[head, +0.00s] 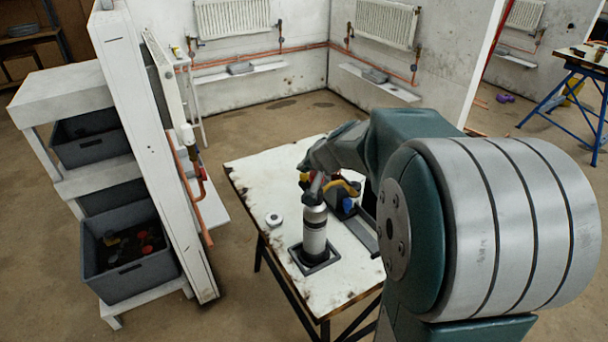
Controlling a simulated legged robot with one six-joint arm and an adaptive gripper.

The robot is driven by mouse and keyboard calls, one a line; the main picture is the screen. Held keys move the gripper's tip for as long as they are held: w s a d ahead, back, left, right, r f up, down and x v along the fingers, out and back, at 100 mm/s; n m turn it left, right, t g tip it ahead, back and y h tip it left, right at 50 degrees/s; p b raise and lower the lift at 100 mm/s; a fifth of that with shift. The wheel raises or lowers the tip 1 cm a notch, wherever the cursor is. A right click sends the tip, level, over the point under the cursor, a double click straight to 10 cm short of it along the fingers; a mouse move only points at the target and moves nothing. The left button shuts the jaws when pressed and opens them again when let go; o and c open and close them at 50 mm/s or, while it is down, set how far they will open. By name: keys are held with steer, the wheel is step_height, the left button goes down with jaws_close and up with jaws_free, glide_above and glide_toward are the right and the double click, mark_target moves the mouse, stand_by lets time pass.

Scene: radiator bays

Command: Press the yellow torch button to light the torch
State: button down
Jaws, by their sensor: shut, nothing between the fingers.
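The torch (314,235) stands upright on the worktable, a pale grey canister with a dark collar, in a square dark holder (318,264). A small yellow part (305,177) shows at its top; I cannot tell for sure whether this is the button. My gripper (315,183) is shut, with nothing seen in it, at the end of my arm, which reaches down over the torch's top. The fingertips are small and partly hidden, so I cannot tell whether they touch the torch. No flame shows.
The worn white worktable (254,170) also bears a small white round item (273,220) and a yellow, black and blue item (346,191) behind the torch. A shelf with grey bins (130,262) and a white partition (158,160) stand left. Radiators (233,17) hang behind.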

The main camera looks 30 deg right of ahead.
mark_target(305, 177)
steer(key=shift+s+a+f, duration=0.1)
steer(key=shift+s+f, duration=0.15)
steer(key=shift+f, duration=0.65)
stand_by(1.2)
steer(key=shift+r, duration=0.45)
steer(key=shift+w+r, duration=0.1)
steer(key=shift+r, duration=2.65)
